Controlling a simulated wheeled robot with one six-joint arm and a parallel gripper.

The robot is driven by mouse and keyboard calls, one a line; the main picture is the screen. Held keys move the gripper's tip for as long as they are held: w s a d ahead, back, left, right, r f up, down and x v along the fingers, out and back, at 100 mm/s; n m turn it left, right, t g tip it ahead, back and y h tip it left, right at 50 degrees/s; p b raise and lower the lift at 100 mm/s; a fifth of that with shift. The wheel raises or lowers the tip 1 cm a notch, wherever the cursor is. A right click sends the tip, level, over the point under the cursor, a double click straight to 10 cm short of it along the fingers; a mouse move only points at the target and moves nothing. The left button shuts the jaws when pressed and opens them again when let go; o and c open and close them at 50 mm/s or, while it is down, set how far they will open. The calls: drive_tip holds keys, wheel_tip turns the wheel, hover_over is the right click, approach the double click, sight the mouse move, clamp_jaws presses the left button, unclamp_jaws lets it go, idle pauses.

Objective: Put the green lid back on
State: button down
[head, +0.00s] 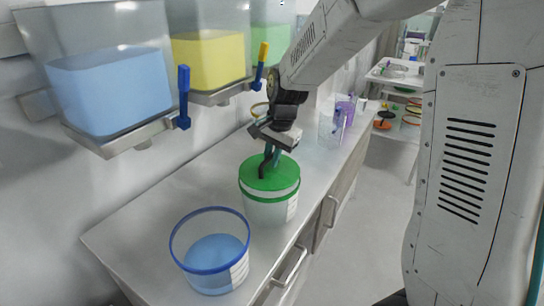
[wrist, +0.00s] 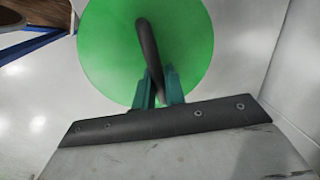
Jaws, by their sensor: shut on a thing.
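The green lid (head: 282,178) is a round disc with a dark upright handle (head: 262,168). My gripper (head: 270,156) is shut on this handle from above. In the wrist view the teal fingertips of my gripper (wrist: 158,88) close around the handle (wrist: 149,50), with the lid (wrist: 105,50) beyond them. The lid is over the white tub (head: 265,211), which has a green band near its top. A pale strip shows between lid and band. I cannot tell whether the lid touches the tub or hangs just above it.
An open blue-rimmed tub (head: 240,236) with blue contents stands in front of the white tub. Wall hoppers with blue (head: 112,90) and yellow (head: 208,60) contents hang above the counter (head: 150,212). Clear containers (head: 332,126) stand farther back. The left counter is free.

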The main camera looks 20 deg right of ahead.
sight(277, 168)
drive_tip(key=shift+f, duration=1)
idle(0.4)
drive_tip(key=c, duration=1.4)
unclamp_jaws()
drive_tip(key=r, duration=0.5)
drive_tip(key=s+d+r, duration=0.1)
drive_tip(key=r, duration=0.1)
drive_tip(key=shift+s+r, duration=0.1)
drive_tip(key=shift+r, duration=0.2)
drive_tip(key=s+n, duration=0.1)
drive_tip(key=s, duration=0.1)
drive_tip(key=s+n+g, duration=0.1)
drive_tip(key=s, duration=0.1)
drive_tip(key=s+n, duration=0.2)
drive_tip(key=shift+s+f+g, duration=0.1)
drive_tip(key=shift+f+g, duration=0.2)
drive_tip(key=shift+f, duration=0.05)
drive_tip(key=shift+s+d+r+n+t+h, duration=0.2)
drive_tip(key=shift+s+r+n, duration=0.9)
drive_tip(key=shift+s, duration=2.8)
drive_tip(key=shift+s+d+r+n+t+h, duration=0.2)
drive_tip(key=shift+s+r+n, duration=0.85)
drive_tip(key=shift+s, duration=2.85)
drive_tip(key=shift+s+d+r+n+t+h, duration=0.15)
drive_tip(key=shift+s+r+n, duration=0.9)
drive_tip(key=shift+s, duration=2.85)
